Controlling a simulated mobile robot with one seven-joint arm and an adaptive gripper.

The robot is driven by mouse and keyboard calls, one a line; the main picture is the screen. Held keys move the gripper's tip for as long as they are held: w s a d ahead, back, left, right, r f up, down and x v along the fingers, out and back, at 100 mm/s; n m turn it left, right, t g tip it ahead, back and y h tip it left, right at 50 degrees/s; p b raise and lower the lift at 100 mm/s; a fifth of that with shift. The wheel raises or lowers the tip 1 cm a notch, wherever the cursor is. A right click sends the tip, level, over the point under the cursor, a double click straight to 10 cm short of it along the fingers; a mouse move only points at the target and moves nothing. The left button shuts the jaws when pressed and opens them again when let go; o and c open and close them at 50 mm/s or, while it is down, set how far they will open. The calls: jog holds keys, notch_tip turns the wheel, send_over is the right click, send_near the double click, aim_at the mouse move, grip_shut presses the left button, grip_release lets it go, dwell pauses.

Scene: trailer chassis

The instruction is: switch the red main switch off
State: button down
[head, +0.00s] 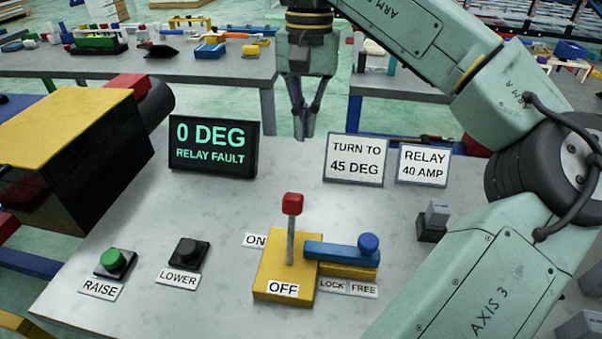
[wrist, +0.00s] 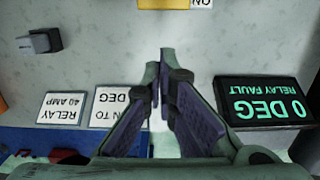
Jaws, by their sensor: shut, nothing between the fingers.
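The red main switch is a metal lever with a red knob (head: 292,204). It rises from a yellow base (head: 270,270) on the grey bench, and looks about upright from the head camera; its lean toward or away cannot be told. An ON label (head: 255,240) lies at the base's back left and an OFF label (head: 283,289) is on its front. My gripper (head: 305,136) points down, shut and empty, beyond the switch near the bench's far edge. It also shows in the wrist view (wrist: 160,57), where only the yellow base's edge (wrist: 170,3) shows and the lever is out of frame.
A blue handle (head: 335,252) extends right from beside the lever, above LOCK and FREE labels (head: 348,288). A screen (head: 213,145) reads 0 DEG RELAY FAULT. Signs (head: 354,160) stand right of my gripper. Green (head: 115,262) and black (head: 188,251) buttons lie left. Bench between screen and switch is clear.

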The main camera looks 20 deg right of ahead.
notch_tip(320, 180, down, 11)
jog(key=b, duration=0.5)
jog(key=s+a+r, duration=0.1)
jog(key=s, duration=0.1)
jog(key=s+a+r, duration=0.1)
jog(key=shift+s+a+r, duration=0.3)
jog(key=shift+s+r, duration=0.05)
